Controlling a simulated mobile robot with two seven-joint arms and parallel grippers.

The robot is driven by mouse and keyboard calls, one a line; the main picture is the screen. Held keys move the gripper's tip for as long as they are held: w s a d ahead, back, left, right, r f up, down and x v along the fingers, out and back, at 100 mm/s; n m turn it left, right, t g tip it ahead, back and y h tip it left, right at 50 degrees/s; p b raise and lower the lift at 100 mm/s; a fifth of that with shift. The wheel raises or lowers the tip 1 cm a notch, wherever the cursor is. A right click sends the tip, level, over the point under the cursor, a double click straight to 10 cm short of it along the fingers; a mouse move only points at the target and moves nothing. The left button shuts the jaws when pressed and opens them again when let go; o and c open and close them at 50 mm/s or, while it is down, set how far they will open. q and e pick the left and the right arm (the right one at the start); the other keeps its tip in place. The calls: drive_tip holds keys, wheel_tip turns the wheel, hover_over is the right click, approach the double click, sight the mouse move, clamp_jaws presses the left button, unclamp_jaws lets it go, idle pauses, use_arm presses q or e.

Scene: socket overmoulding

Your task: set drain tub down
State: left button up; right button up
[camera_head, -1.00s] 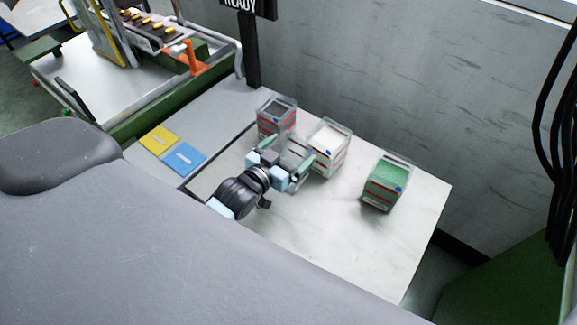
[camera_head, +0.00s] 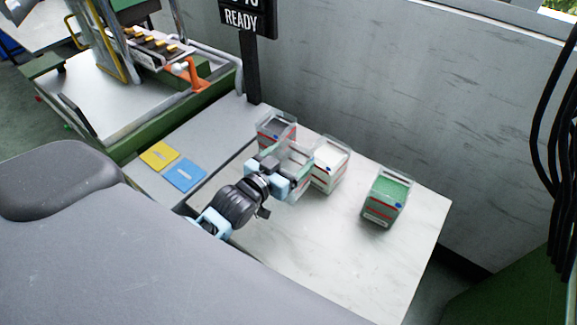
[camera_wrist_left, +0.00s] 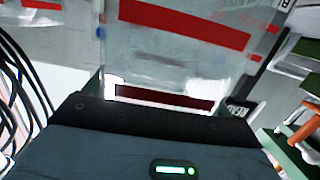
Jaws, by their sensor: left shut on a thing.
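My left gripper (camera_head: 287,173) is shut on a clear, see-through tub (camera_head: 296,155) over the left part of the pale table. The held tub fills the upper middle of the left wrist view (camera_wrist_left: 180,62), with red bands on its wall; it looks empty. In the head view it appears between a tub with dark contents (camera_head: 276,130) and a tub with white contents (camera_head: 329,166), partly covering both. Whether its base touches the table is hidden by the gripper. My right gripper is not in view.
A tub with green contents (camera_head: 386,196) stands apart at the right of the table (camera_head: 330,235). Yellow (camera_head: 159,155) and blue (camera_head: 185,175) mats lie at the left. A READY sign (camera_head: 243,20) on a dark post stands behind. The table front is clear.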

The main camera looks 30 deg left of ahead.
use_arm(q)
drive_tip(key=s+d+r+b, duration=0.1)
drive_tip(key=s+d, duration=0.1)
drive_tip(key=s, duration=0.5)
drive_tip(key=s+d, duration=0.3)
drive_tip(key=s, duration=0.4)
wheel_tip(320, 180, up, 6)
drive_tip(key=a+n+y, duration=0.1)
drive_tip(key=y, duration=0.1)
drive_tip(key=shift+a+n, duration=0.3)
drive_tip(key=shift+a, duration=0.05)
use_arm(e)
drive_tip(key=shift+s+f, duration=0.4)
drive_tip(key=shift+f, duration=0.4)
